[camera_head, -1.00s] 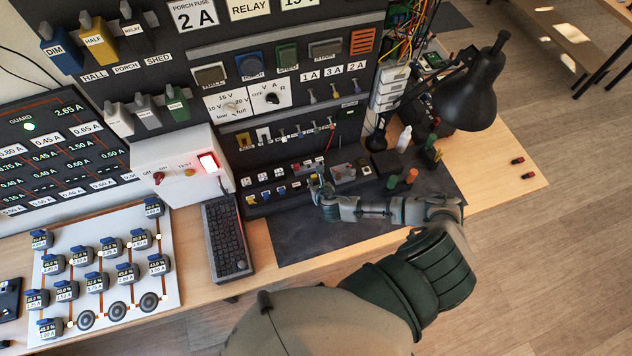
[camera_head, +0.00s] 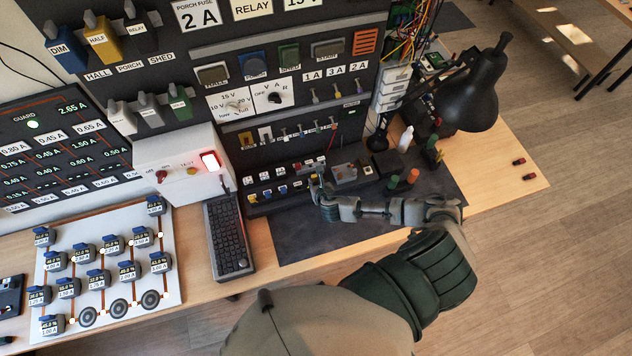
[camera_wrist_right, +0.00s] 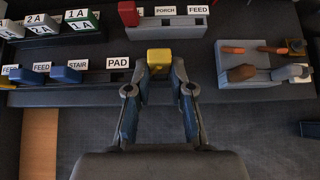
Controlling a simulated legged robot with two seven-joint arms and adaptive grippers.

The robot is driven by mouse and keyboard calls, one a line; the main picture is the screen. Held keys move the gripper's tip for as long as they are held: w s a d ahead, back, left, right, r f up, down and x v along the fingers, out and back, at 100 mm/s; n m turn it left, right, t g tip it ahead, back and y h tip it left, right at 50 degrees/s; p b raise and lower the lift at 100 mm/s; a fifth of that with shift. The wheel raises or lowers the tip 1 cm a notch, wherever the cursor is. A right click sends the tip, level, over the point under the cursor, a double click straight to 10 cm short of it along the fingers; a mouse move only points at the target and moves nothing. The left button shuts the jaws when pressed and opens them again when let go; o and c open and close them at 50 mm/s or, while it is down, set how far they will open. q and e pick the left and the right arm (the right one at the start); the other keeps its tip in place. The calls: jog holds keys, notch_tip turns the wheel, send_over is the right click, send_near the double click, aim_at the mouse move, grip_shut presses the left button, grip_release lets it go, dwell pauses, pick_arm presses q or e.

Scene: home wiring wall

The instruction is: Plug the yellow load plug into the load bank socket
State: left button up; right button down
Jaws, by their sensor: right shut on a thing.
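My right gripper (camera_wrist_right: 159,92) is shut on the yellow load plug (camera_wrist_right: 159,58), seen end-on between the fingertips in the right wrist view. In the head view my right gripper (camera_head: 317,188) is at the low strip of labelled plugs, above the dark mat; the plug is too small to make out there. In the wrist view the plug is in front of the strip, between the PAD label and the PORCH label. I cannot tell which opening is the load bank socket, or whether the plug touches one; the plug hides what is behind it. My left gripper is not in view.
Blue plugs (camera_wrist_right: 66,75) are left of the gripper, and a red plug (camera_wrist_right: 128,13) is beyond it. A grey block with orange-handled parts (camera_wrist_right: 245,67) is at the right. The dark mat (camera_head: 320,232) has free room. A black lamp (camera_head: 475,90) stands at the right.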

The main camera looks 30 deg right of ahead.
jog(key=shift+f+b, duration=0.9)
jog(key=shift+f, duration=0.5)
jog(key=c, duration=0.9)
grip_release()
jog(key=shift+c, duration=0.2)
jog(key=v, duration=1.2)
jog(key=shift+s+d+f, duration=0.1)
